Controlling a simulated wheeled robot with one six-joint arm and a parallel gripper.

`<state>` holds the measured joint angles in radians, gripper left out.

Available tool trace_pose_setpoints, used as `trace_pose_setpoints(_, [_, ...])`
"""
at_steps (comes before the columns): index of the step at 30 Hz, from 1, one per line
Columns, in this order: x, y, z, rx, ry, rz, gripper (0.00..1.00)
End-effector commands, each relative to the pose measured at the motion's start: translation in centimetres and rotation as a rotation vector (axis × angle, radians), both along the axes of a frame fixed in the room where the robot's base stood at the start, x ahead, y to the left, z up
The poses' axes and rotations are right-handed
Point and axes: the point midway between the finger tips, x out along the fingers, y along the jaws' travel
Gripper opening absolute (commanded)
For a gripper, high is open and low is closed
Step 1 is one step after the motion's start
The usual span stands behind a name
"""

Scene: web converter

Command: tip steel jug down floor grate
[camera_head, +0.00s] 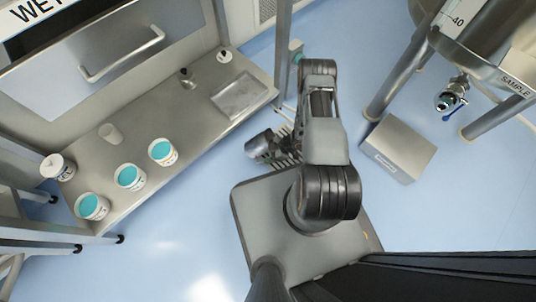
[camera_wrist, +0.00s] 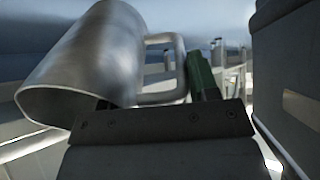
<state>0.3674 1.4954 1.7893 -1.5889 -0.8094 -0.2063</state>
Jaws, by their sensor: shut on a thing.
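The steel jug (camera_wrist: 85,60) fills the left of the wrist view, tilted, with its open mouth towards the lower left. My gripper (camera_wrist: 196,78) is shut on the jug's handle (camera_wrist: 165,97); its green fingers show beside the handle, and their grip is partly hidden by the dark bracket. In the head view a striped floor grate (camera_head: 284,157) shows in part on the blue floor, mostly covered by my arm and wrist.
A grey box (camera_head: 397,150) and a legged vessel (camera_head: 480,35) with a valve stand right. Blue floor is open at lower left.

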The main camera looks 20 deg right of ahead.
Motion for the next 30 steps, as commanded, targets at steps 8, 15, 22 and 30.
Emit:
trace_pose_setpoints(8, [0.04,-0.05,-0.50,0.039,-0.010,0.000,0.00])
trace_pose_setpoints(15, [0.02,-0.06,-0.85,0.071,-0.016,0.000,0.00])
trace_pose_setpoints(22, [0.04,-0.25,-0.65,0.138,-0.031,-0.001,0.00])
trace_pose_setpoints(30, [-0.03,-0.45,-0.13,0.233,-0.048,-0.001,0.00])
